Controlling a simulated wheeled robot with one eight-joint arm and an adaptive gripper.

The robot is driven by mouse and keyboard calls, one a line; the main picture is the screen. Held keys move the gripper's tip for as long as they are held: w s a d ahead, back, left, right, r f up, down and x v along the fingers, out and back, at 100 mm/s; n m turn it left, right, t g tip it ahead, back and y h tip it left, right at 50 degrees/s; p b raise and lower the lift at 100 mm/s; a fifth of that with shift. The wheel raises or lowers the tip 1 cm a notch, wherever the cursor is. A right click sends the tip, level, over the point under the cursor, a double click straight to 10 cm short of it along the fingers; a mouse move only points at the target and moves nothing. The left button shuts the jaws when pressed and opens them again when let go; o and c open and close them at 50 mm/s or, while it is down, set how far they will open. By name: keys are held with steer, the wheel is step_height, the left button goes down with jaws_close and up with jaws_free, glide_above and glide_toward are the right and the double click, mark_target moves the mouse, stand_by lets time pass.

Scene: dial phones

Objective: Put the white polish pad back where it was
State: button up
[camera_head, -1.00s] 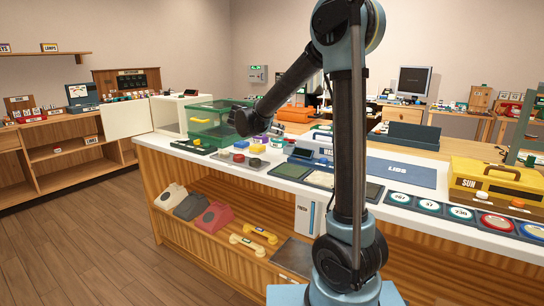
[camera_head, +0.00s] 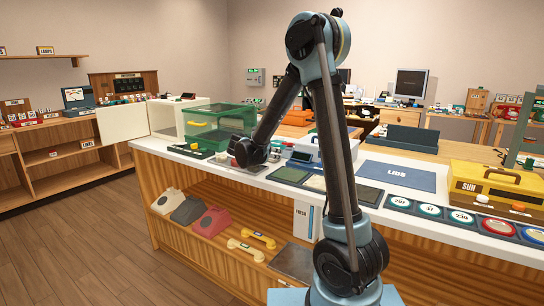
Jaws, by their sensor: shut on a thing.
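My gripper (camera_head: 243,153) is low over the white counter, beside the green bin and at the shallow grey tray (camera_head: 222,158). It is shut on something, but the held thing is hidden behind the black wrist. I cannot make out the white polish pad for certain in this view. Several small coloured pads stood by the tray, and most of that spot is now covered by the wrist. Whether the gripper touches the tray cannot be told.
The clear green bin (camera_head: 215,122) stands left of my gripper. Phones (camera_head: 211,222) and yellow handsets (camera_head: 246,249) lie on the shelf below the counter (camera_head: 375,208).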

steer(key=shift+f, duration=0.15)
steer(key=o, duration=1.1)
steer(key=shift+o, duration=0.2)
steer(key=v, duration=1.1)
steer(key=shift+s+a, duration=0.15)
steer(key=shift+s, duration=0.05)
steer(key=shift+s+a+r, duration=0.1)
steer(key=shift+s+r, duration=0.1)
steer(key=shift+r, duration=0.05)
